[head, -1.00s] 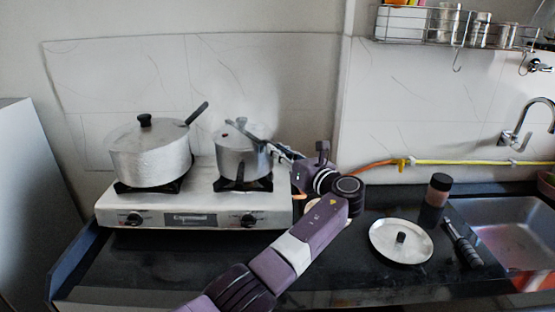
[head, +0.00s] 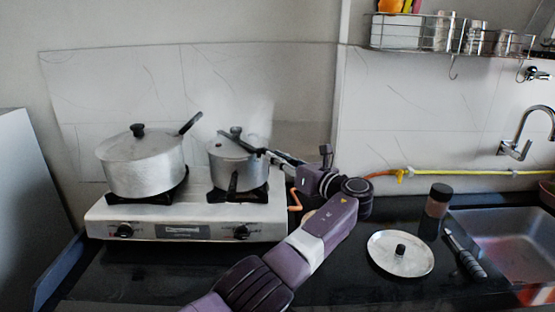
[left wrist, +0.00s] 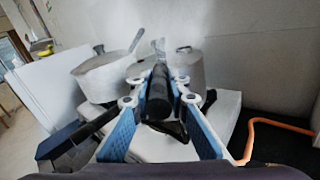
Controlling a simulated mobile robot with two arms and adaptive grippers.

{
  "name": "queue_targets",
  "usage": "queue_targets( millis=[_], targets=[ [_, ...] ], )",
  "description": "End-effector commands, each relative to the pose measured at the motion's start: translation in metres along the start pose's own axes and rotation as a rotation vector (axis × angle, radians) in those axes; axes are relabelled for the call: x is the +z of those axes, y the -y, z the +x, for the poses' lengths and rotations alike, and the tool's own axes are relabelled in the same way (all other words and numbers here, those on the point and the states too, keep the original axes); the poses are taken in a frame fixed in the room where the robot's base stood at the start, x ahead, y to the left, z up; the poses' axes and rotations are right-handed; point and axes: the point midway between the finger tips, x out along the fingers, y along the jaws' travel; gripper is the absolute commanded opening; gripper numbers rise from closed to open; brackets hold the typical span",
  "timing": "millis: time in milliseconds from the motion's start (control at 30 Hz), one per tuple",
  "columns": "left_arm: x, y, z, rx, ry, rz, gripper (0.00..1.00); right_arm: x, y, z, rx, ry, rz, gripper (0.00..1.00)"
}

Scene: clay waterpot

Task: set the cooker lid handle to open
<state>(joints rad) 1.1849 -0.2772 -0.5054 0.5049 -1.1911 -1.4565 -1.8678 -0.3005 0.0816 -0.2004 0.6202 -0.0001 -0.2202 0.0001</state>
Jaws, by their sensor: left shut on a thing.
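The pressure cooker (head: 228,172) is the smaller silver pot on the right burner, with a black lid handle (head: 240,143) lying across its top toward the right. A black body handle (head: 233,185) points down toward the front. My left gripper (head: 262,152) reaches in from the right side of the cooker and is shut at the outer end of the lid handle. In the left wrist view, the blue-sided fingers of my left gripper (left wrist: 158,100) close around a black bar, with the cooker (left wrist: 187,66) behind. My right gripper is not in view.
A larger pot (head: 143,165) stands on the left burner of the white stove (head: 200,222). A loose lid (head: 385,258), a jar (head: 437,203) and a dark-handled tool (head: 465,255) lie near the sink.

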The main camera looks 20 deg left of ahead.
Motion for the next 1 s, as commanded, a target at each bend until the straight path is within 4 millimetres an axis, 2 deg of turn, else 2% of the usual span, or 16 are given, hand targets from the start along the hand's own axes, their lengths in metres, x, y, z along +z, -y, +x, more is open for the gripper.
queue_targets(
  millis=[667, 700, 833, 867, 1000],
  targets=[
    [0.0008, -0.0001, 0.0000, 0.001, 0.000, -0.001, 0.00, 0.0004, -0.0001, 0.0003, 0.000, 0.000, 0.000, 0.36],
    [0.0008, -0.0001, 0.0000, 0.001, 0.001, -0.001, 0.16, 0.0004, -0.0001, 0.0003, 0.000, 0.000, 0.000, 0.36],
    [0.0008, 0.0000, -0.0001, 0.001, 0.001, -0.001, 0.30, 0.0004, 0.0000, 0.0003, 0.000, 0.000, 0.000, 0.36],
    [0.0007, 0.0000, -0.0001, 0.001, 0.001, -0.001, 0.33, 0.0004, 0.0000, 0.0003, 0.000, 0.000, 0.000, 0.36],
    [0.0006, 0.0001, -0.0003, 0.001, 0.001, 0.000, 0.33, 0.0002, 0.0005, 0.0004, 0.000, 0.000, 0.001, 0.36]
  ],
)
